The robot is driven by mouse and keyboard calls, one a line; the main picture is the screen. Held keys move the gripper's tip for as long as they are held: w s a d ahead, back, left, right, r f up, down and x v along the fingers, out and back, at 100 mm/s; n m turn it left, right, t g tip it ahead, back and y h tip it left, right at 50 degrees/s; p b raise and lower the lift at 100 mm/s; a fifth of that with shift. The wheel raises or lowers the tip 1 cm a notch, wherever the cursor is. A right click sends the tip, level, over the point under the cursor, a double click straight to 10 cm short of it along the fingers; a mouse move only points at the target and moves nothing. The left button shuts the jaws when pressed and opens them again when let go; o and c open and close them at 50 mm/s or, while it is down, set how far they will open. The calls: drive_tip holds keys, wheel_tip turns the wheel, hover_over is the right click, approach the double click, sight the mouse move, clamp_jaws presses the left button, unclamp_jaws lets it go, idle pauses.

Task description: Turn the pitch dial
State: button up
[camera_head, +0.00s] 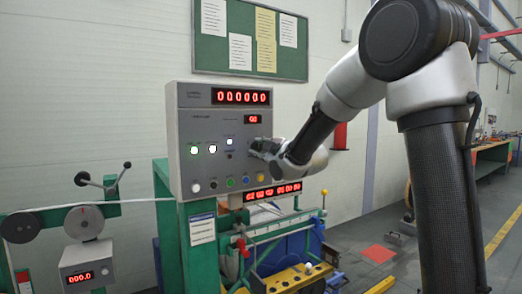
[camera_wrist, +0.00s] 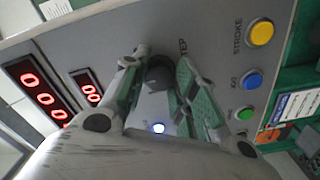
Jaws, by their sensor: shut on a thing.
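The grey control box (camera_head: 185,105) stands upright on a green frame, with a red six-digit display (camera_head: 241,96) at its top and a small red display (camera_head: 253,119) below. My gripper (camera_head: 262,148) is at the right side of the box's front face. In the wrist view, the dark pitch dial (camera_wrist: 158,73) sits between the two fingers of my gripper (camera_wrist: 161,62), which is shut on it. A partly hidden label is beside the dial. The fingers cover the dial in the head view, and its pointer cannot be made out.
Yellow (camera_wrist: 260,32), blue (camera_wrist: 252,79) and green (camera_wrist: 243,114) buttons lie close to the fingers. A lit button (camera_wrist: 158,128) is near the gripper's base. A second red display (camera_head: 272,192) hangs below the box. A crank handle (camera_head: 108,182) stands at left.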

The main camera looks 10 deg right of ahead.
drive_tip(key=shift+f, duration=0.1)
drive_tip(key=o, duration=1)
drive_tip(key=v, duration=1.2)
